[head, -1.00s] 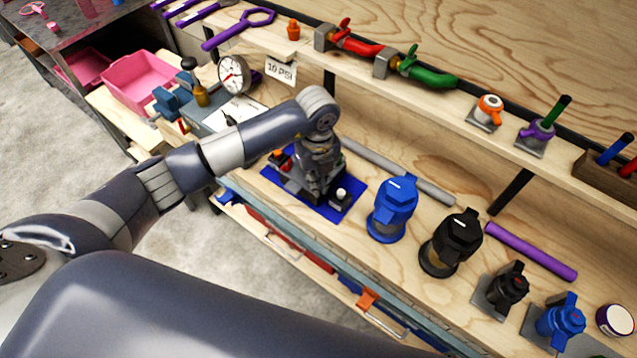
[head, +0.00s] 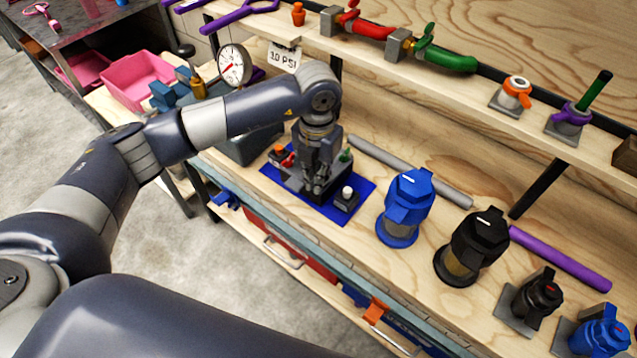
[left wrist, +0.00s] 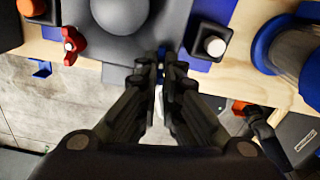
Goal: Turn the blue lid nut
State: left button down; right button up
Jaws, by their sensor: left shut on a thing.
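My left gripper (head: 318,188) reaches down over a dark grey unit (head: 291,178) on a blue mat (head: 326,208) on the wooden bench. In the left wrist view the fingertips (left wrist: 161,68) are close together at the front edge of the grey unit (left wrist: 115,48). A small blue piece (left wrist: 160,67) shows between them, apparently the blue lid nut, and the gripper is shut on it. The fingers hide most of it. In the head view the nut is hidden by the gripper. My right gripper is not in view.
A red handle (left wrist: 71,46) and an orange knob (left wrist: 31,7) are left of the fingers, a white knob (left wrist: 214,46) right. A blue-topped filter (head: 406,207) and a black-topped filter (head: 472,246) stand to the right. A gauge (head: 233,65) stands behind my arm.

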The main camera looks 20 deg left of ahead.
pick_arm(q)
jog(key=shift+a+m+b, duration=0.1)
jog(key=shift+m+b, duration=0.55)
jog(key=shift+m, duration=0.15)
jog(key=shift+r, duration=0.1)
jog(key=c, duration=1.8)
grip_release()
notch_tip(320, 180, up, 12)
jog(key=shift+f, duration=0.1)
